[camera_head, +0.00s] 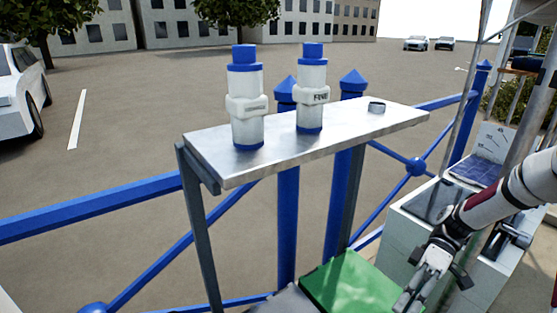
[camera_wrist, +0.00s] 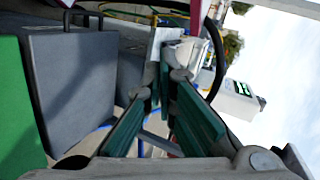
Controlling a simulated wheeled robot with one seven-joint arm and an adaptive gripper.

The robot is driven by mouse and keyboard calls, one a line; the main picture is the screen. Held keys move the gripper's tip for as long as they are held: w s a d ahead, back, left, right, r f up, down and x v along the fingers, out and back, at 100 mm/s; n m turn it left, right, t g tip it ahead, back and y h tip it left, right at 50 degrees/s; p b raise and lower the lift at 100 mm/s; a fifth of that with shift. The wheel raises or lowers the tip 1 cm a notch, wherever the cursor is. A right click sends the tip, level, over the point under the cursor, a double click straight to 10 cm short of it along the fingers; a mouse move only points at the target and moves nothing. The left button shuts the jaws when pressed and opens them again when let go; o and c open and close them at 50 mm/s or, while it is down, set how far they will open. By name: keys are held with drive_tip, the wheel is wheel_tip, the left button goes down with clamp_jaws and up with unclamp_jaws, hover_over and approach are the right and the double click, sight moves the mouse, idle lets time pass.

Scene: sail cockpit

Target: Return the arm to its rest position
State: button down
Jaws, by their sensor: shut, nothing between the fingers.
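My arm (camera_head: 495,208) reaches in from the right edge of the head view, white with a dark red band. My gripper (camera_head: 408,296) hangs at its end, low on the right, beside a green surface (camera_head: 350,284) and below the metal shelf. In the wrist view my gripper (camera_wrist: 165,88) shows two fingers with dark green pads that lean toward each other at the far end. It is shut with nothing held. The fingertips are small and partly dark in both views.
A metal shelf (camera_head: 222,165) holds two white bottles with blue caps (camera_head: 246,100) (camera_head: 312,88) and a small ring (camera_head: 377,107). Blue railings (camera_head: 90,207) run behind. A pale cabinet (camera_head: 405,236) stands near my arm. In the wrist view a grey box (camera_wrist: 72,90) is at left.

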drive_tip(key=s+a+r+m+t+h+p, duration=0.2)
drive_tip(key=s+r+m+t+h, duration=0.1)
drive_tip(key=r, duration=0.6)
drive_tip(key=s+a+r+m+t+h+p, duration=0.1)
drive_tip(key=s+r+t, duration=0.4)
drive_tip(key=r, duration=0.5)
drive_tip(key=s+a+r+m+t+h+p, duration=0.2)
drive_tip(key=s+a+r+m+t+h, duration=0.2)
drive_tip(key=s+r, duration=0.4)
drive_tip(key=shift+r+m+t+h+p, duration=0.35)
drive_tip(key=shift+r+m+t+h, duration=0.25)
drive_tip(key=shift+r+m+h, duration=0.35)
